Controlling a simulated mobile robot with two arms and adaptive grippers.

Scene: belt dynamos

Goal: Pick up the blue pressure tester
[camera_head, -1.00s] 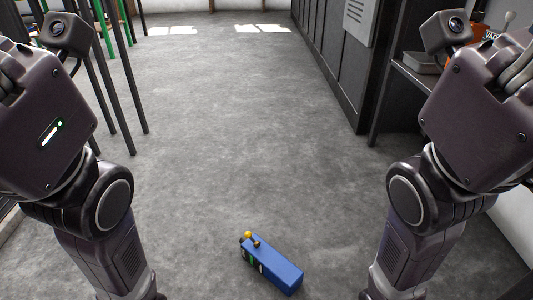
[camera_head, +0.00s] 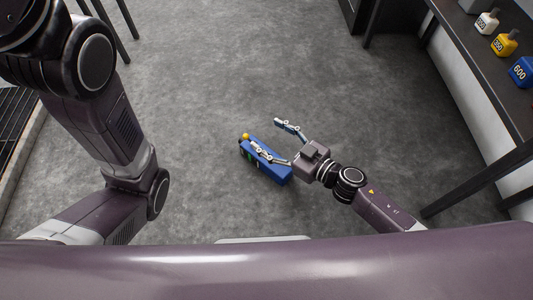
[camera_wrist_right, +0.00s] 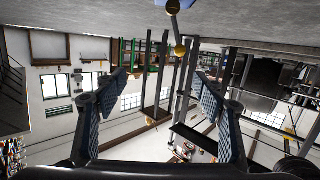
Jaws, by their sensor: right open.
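The blue pressure tester (camera_head: 270,173) lies on the grey floor in the head view, a long blue box with a yellow knob (camera_head: 245,136) at its far left end. My right gripper (camera_head: 266,134) is open, its fingers spread and pointing up-left. One finger crosses in front of the tester in this view; the other is to its right over bare floor. I cannot tell whether any finger touches it. My left gripper is outside the frames.
A dark shelf (camera_head: 487,77) at the right carries white, yellow and blue bottles (camera_head: 522,72); its legs reach the floor. Dark posts (camera_head: 127,18) stand at the upper left. The floor (camera_head: 240,75) beyond the tester is clear.

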